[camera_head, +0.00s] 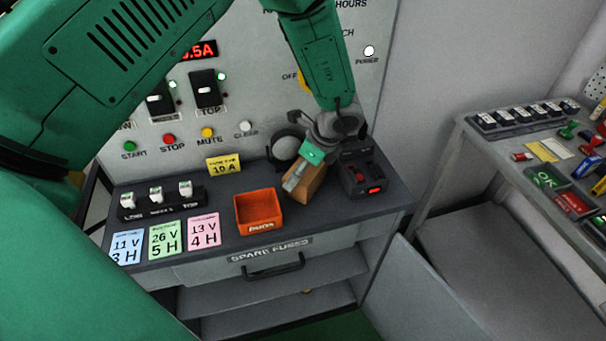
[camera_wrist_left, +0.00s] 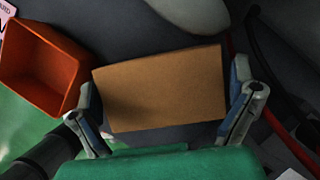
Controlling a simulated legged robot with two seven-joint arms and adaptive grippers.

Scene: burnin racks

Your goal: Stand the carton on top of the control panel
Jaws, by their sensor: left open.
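The brown carton (camera_head: 309,188) lies on the dark bench top, between an orange bin and a black device. In the left wrist view the carton (camera_wrist_left: 160,85) fills the space between the two fingers. My left gripper (camera_head: 304,178) points down at the carton from above, open, one finger beside each end. A small dark gap seems to show at the fingers; contact is not clear. The grey control panel (camera_head: 225,132) rises upright behind the bench, with switches and buttons. Its top edge is out of view. My right gripper is not in view.
The orange bin (camera_head: 259,225) stands left of the carton, the black device (camera_head: 361,178) with a red light right of it. A switch box (camera_head: 162,202) and coloured cards (camera_head: 167,240) lie further left. A second bench (camera_head: 535,140) with parts stands at right.

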